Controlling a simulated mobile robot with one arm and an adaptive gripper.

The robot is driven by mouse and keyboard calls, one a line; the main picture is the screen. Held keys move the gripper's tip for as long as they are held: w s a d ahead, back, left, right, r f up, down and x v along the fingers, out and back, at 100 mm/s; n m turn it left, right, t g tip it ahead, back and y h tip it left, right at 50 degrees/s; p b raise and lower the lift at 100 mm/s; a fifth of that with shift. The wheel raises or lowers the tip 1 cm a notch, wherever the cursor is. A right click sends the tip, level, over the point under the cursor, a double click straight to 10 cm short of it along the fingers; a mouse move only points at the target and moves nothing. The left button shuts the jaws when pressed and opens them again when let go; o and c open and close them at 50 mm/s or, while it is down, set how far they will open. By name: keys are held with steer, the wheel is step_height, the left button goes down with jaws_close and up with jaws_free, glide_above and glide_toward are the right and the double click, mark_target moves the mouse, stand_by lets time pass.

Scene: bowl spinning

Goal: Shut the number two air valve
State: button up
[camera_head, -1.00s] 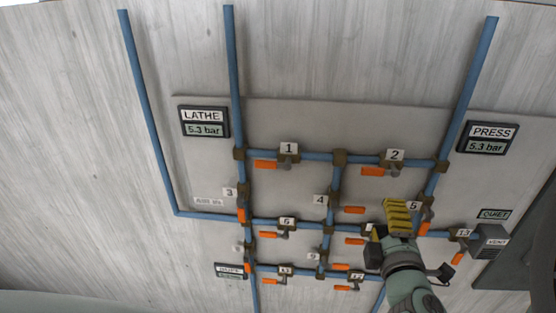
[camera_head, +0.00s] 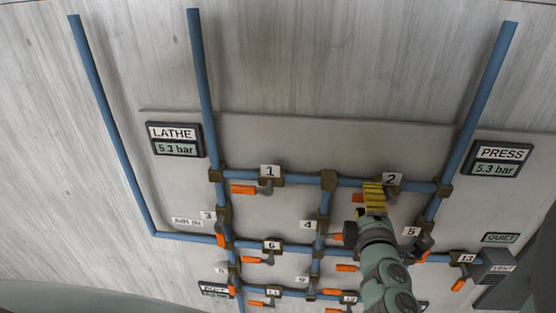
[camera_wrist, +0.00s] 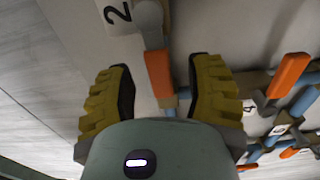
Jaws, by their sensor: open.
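The number two valve has a white tag "2" (camera_head: 391,179) on the upper blue pipe, near its right end. Its orange handle (camera_head: 357,197) shows just left of my gripper in the head view and lies along the pipe. In the wrist view the tag "2" (camera_wrist: 118,12) is at the top and the orange handle (camera_wrist: 159,74) reaches down between my fingers. My gripper (camera_wrist: 160,88) is open, with one yellow finger on each side of the handle and gaps between. In the head view my gripper (camera_head: 373,196) covers part of the valve. I cannot tell the depth between fingers and handle.
Valve 1 (camera_head: 270,172) is to the left on the same pipe. Valves 4 (camera_head: 308,225) and 5 (camera_head: 412,232) are below on either side of my arm. The LATHE gauge (camera_head: 175,139) and PRESS gauge (camera_head: 498,158) both read 5.3 bar.

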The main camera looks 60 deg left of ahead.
steer(key=shift+w+a, duration=0.4)
steer(key=shift+a, duration=0.15)
steer(key=shift+o, duration=0.2)
jaws_close()
